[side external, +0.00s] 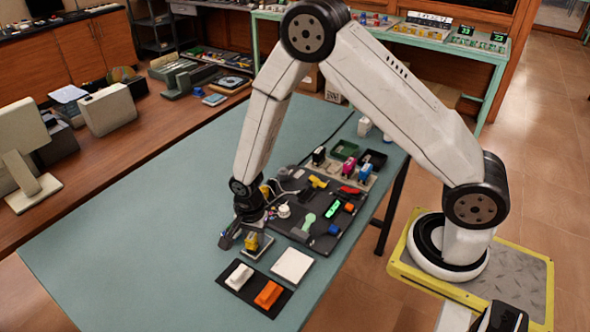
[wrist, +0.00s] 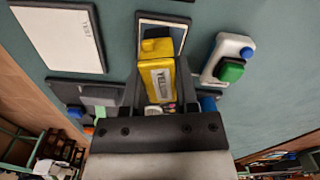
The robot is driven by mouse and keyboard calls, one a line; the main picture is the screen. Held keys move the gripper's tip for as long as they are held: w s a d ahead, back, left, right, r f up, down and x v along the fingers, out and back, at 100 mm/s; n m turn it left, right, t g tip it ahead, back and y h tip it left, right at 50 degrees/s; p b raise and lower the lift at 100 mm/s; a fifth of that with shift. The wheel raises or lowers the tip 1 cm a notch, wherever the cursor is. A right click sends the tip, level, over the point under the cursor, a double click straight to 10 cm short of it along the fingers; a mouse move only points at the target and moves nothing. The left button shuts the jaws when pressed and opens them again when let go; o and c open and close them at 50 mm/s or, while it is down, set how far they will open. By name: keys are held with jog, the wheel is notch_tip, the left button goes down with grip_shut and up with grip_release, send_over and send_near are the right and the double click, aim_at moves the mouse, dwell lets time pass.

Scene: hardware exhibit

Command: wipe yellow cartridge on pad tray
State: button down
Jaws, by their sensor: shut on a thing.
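The yellow cartridge (wrist: 158,78), with a pale printed label, sits between the two fingers of my gripper (wrist: 157,100) in the wrist view. My gripper is shut on it. In the side view, the cartridge (side external: 254,245) shows low beneath my gripper (side external: 248,222), near the front of the dark board. A flat white pad (side external: 291,265) lies just to its front right; a dark-edged white pad (wrist: 60,38) shows at upper left in the wrist view. Whether the cartridge touches the surface below is unclear.
A black tray (side external: 235,286) holds a white block (side external: 240,276) and an orange block (side external: 268,294) in front. A dark board (side external: 318,236) crowded with small parts lies behind. The teal table (side external: 130,230) is clear to the left.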

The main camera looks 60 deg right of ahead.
jog(key=shift+d, duration=0.15)
jog(key=shift+d+f, duration=0.1)
jog(key=shift+d, duration=0.7)
jog(key=shift+s+d, duration=0.1)
jog(key=shift+s, duration=0.05)
jog(key=shift+a+f, duration=0.1)
jog(key=shift+a, duration=0.1)
jog(key=shift+a, duration=0.85)
jog(key=shift+d, duration=0.15)
jog(key=shift+d+r, duration=0.2)
jog(key=shift+d, duration=0.6)
